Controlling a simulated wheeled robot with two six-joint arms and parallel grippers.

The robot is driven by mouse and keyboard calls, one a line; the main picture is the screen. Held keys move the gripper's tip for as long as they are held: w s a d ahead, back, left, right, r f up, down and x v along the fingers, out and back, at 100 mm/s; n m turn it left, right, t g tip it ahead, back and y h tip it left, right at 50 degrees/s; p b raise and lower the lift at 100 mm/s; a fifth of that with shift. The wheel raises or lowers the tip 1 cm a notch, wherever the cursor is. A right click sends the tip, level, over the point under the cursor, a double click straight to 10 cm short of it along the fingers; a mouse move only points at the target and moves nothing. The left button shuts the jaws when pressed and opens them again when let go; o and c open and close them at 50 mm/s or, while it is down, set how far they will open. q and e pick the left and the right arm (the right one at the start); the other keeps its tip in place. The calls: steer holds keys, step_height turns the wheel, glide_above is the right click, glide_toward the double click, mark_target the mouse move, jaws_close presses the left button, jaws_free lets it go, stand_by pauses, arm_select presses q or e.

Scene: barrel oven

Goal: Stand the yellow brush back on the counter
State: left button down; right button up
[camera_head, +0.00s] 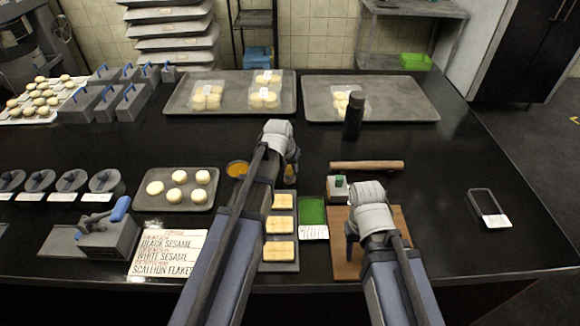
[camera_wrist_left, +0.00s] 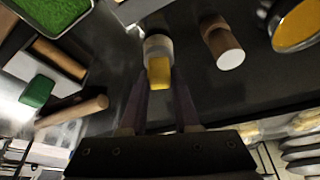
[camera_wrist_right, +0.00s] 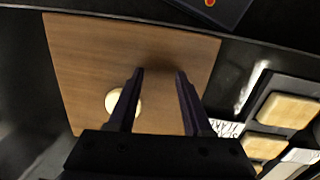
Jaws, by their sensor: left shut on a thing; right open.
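The yellow brush (camera_wrist_left: 159,73) is between the fingertips of my left gripper (camera_wrist_left: 159,62) in the left wrist view, its yellow end facing the camera and a pale grey band beyond it. My left gripper is shut on it. I cannot tell whether the brush touches the counter (camera_head: 450,150). My right gripper (camera_wrist_right: 159,75) is open and empty above the wooden board (camera_wrist_right: 85,50), where a pale dough round (camera_wrist_right: 122,102) lies.
Scallion tray (camera_head: 312,212), rolling pin (camera_head: 366,165) and a green-topped block (camera_head: 338,187) lie between the arms. Trays of dough (camera_head: 175,188) and biscuits (camera_head: 280,228) flank my left arm. The counter's right side is mostly clear.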

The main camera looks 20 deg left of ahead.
arm_select(q)
steer(key=shift+f+b, duration=0.35)
steer(key=shift+f, duration=0.1)
arm_select(e)
steer(key=shift+f, duration=0.4)
arm_select(q)
steer(key=c, duration=0.6)
jaws_free()
steer(key=shift+o, duration=0.2)
steer(key=shift+r, duration=0.1)
arm_select(e)
steer(key=shift+r, duration=0.1)
arm_select(q)
steer(key=p+v, duration=0.7)
steer(key=shift+s+r, duration=0.2)
steer(key=shift+r, duration=0.15)
arm_select(e)
step_height(320, 180, up, 7)
